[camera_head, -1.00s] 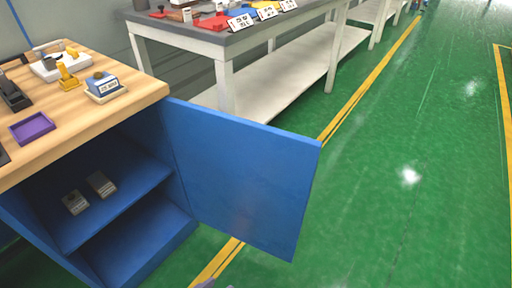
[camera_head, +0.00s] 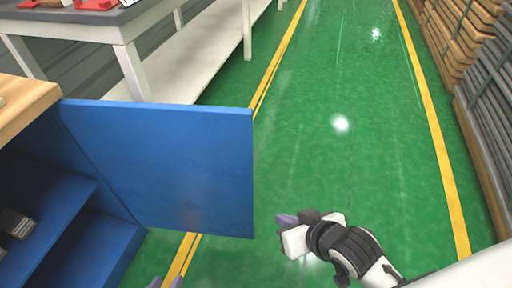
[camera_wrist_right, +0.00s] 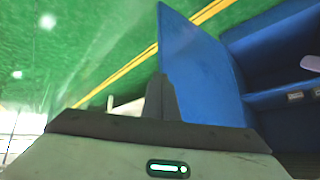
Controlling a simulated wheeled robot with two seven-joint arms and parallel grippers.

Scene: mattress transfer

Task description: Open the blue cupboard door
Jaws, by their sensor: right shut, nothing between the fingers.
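The blue cupboard door (camera_head: 165,165) stands swung wide open, out to the right of the blue cupboard (camera_head: 110,245), whose shelves show. The door also shows in the right wrist view (camera_wrist_right: 200,75), just beyond my fingers. My right gripper (camera_head: 283,220) is shut and empty, to the right of the door's free edge, with a gap between them in the head view. Its closed fingers also show in the right wrist view (camera_wrist_right: 160,100). Only the tips of my left gripper (camera_head: 165,283) show at the bottom edge, apart from each other, below the door.
A small grey box (camera_head: 17,222) lies on the cupboard shelf under the wooden top (camera_head: 25,105). A white-legged workbench (camera_head: 130,70) stands behind the door. Stacked planks and bars (camera_head: 490,100) line the right side. The green floor (camera_head: 350,170) between is clear.

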